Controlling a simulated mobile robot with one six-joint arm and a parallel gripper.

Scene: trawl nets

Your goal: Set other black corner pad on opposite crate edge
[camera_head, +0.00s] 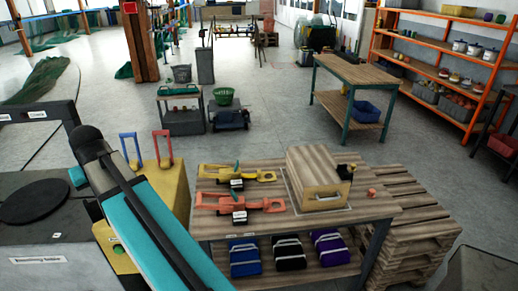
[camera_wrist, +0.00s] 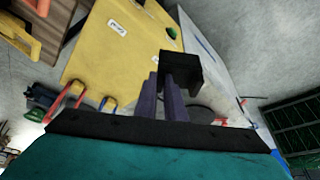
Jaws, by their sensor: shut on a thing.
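A black corner pad (camera_wrist: 182,70) is at the tips of my gripper (camera_wrist: 165,86) in the wrist view. The purple fingers are shut on it, and it is held above the floor near a yellow panel (camera_wrist: 115,45). The light wooden crate (camera_head: 318,165) sits on the wooden workbench (camera_head: 375,207) in the head view. A small black piece (camera_head: 346,171) sits at the crate's right edge; it looks like another corner pad. The crate is not clearly seen in the wrist view. My gripper is hidden in the head view, where only my teal arm shows.
A yellow tool (camera_head: 258,176) and an orange tool (camera_head: 273,205) lie left of the crate. A small red item (camera_head: 372,193) stands to its right. Stacked pallets (camera_head: 415,225) adjoin the bench. A yellow cabinet (camera_head: 172,195) with padlocks stands left.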

